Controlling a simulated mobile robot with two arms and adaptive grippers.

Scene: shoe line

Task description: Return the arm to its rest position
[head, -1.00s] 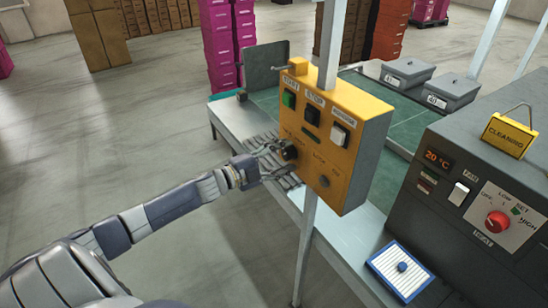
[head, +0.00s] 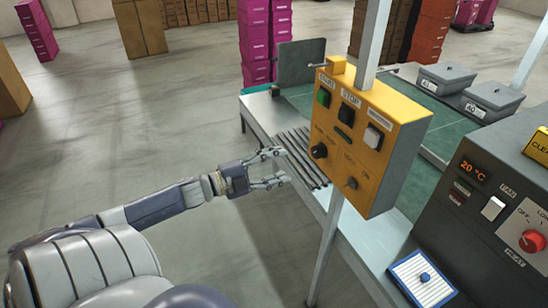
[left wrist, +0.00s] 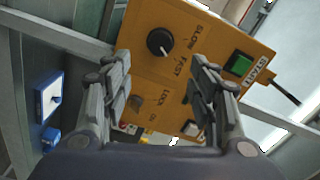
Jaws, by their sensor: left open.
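My left gripper (head: 279,167) is open and empty, a little left of the yellow control box (head: 385,160) and apart from it. In the left wrist view the speed knob (left wrist: 160,42) shows between the open fingers (left wrist: 165,90), with the green button (left wrist: 238,64) to the right. My right gripper is not in view.
A conveyor with rollers (head: 303,155) stands behind the box. The grey heater (head: 480,200) with a red knob (head: 532,241) is at right, near a blue-edged tray (head: 422,279). Lidded grey bins (head: 492,100) stand behind.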

